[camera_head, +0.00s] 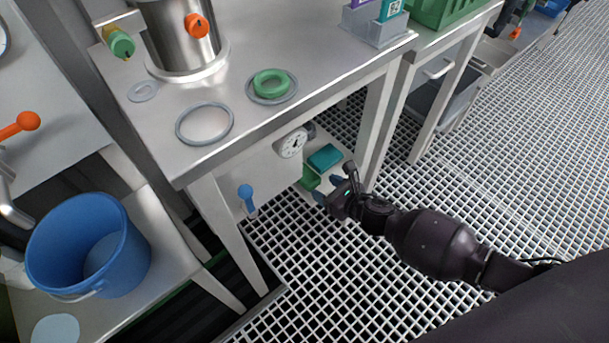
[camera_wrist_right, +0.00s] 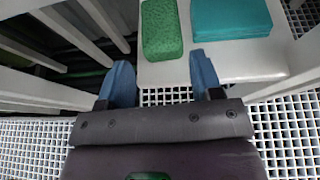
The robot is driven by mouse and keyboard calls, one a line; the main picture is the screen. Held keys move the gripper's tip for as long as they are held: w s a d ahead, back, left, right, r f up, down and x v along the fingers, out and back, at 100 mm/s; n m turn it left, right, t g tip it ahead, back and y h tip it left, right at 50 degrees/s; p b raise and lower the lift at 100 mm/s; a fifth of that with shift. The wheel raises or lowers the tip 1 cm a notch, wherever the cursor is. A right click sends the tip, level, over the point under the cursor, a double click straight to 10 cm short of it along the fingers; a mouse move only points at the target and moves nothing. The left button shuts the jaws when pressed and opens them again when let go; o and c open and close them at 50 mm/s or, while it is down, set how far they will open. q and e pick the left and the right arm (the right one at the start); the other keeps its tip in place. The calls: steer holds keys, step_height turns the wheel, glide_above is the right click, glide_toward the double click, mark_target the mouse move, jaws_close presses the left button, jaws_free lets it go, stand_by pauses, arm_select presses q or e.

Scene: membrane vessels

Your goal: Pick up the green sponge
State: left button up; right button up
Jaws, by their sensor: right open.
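The green sponge (camera_head: 309,179) lies on the low white shelf (camera_head: 335,172) under the bench, partly hidden in the head view. In the right wrist view the green sponge (camera_wrist_right: 162,30) is a speckled block lying lengthwise, just beyond the fingertips. My right gripper (camera_head: 328,189) reaches in from the right at the shelf's near edge. In the wrist view its two blue fingers (camera_wrist_right: 160,66) are apart and empty, with the sponge ahead of the gap between them, not held. My left gripper is not in view.
A teal block (camera_wrist_right: 232,18) lies right of the sponge, also seen in the head view (camera_head: 324,158). Bench legs stand beside the shelf. Above, the benchtop (camera_head: 200,170) carries rings and a steel vessel (camera_head: 183,40). A blue bucket (camera_head: 85,245) stands left. Open grating floor lies right.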

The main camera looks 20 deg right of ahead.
mark_target(316, 183)
steer(key=shift+w+a+f, duration=0.15)
steer(key=shift+w+f, duration=0.1)
steer(key=shift+f, duration=0.1)
steer(key=b+x, duration=0.1)
steer(key=x, duration=0.2)
steer(key=shift+f+b, duration=0.3)
steer(key=shift+b, duration=0.05)
steer(key=shift+w+a, duration=0.15)
steer(key=shift+w, duration=0.45)
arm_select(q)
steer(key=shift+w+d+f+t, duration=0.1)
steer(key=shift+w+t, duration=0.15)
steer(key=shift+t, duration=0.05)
arm_select(e)
steer(key=shift+r, duration=0.1)
steer(key=c, duration=0.6)
steer(key=shift+o, duration=0.2)
